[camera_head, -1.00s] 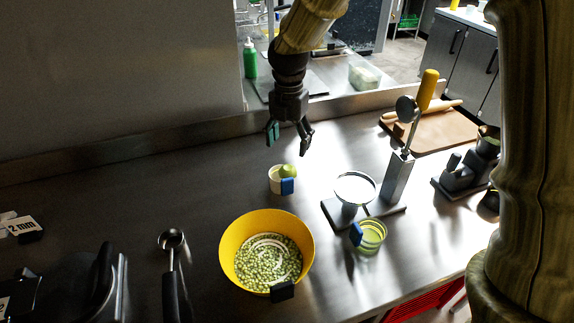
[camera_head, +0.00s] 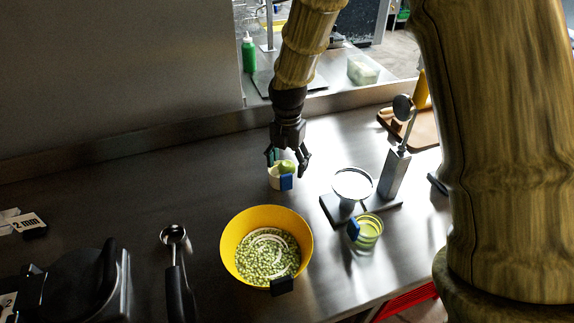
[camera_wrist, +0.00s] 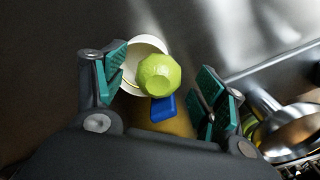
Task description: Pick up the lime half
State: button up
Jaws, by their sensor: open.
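In the wrist view the lime half (camera_wrist: 159,74) shows between the teal finger pads, over the cup's rim (camera_wrist: 137,48). My gripper (camera_head: 287,162) is open right above the cup, its fingers on either side of the lime half. In the wrist view no contact between the pads and the lime half shows. The underside of the lime half is hidden.
A yellow bowl (camera_head: 231,227) of green pieces stands in front of the cup. A metal press (camera_head: 394,174) and a small glass of yellow-green liquid (camera_head: 368,231) stand to the right. A long-handled scoop (camera_head: 173,236) lies at left.

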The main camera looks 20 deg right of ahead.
aim_at(287, 160)
jog(key=c, duration=1)
jog(key=shift+r, duration=0.1)
notch_tip(287, 160, up, 10)
jog(key=shift+f+b, duration=0.1)
jog(key=shift+b, duration=0.85)
